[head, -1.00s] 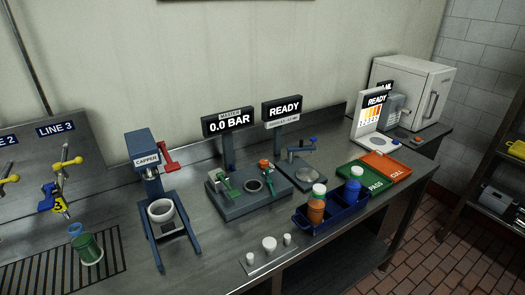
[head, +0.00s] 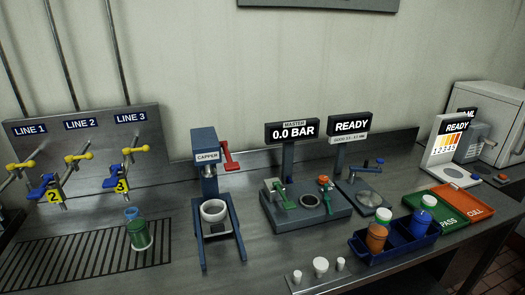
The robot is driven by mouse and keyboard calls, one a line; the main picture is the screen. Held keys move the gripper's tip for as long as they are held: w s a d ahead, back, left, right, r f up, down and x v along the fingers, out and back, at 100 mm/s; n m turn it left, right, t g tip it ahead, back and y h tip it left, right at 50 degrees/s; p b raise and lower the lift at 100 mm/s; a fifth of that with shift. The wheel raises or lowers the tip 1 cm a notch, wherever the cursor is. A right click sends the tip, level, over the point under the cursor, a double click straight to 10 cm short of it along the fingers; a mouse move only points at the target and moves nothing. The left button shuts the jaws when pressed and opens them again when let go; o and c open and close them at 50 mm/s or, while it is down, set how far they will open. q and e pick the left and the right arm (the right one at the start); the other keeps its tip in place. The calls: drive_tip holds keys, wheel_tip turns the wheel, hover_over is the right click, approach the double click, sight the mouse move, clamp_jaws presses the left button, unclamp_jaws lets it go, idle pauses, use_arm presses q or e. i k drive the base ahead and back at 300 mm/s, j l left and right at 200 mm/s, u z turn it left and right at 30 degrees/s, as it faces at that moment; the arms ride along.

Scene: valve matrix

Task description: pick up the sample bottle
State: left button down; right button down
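A green bottle (head: 140,236) with a bluish top stands on the drain grate below the LINE 3 valve, in a pale ring at its base. I cannot tell from the picture which bottle is the sample bottle. Neither of my grippers is in view, and nothing touches any of the bottles.
A blue capper (head: 205,168) with a red lever stands right of the grate (head: 85,262). A grey test block (head: 305,213) sits mid-bench. Small white caps (head: 320,266) lie at the front edge. Green PASS (head: 452,222) and orange CULL (head: 468,199) trays are right. Yellow-handled valves (head: 82,157) are left.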

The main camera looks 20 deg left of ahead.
sight(136, 223)
drive_tip(key=u, duration=1.8)
drive_tip(key=k+j+z, duration=0.1)
drive_tip(key=j+z, duration=0.3)
drive_tip(key=k+j+z, duration=0.15)
drive_tip(key=j+z, duration=0.3)
drive_tip(key=l, duration=0.1)
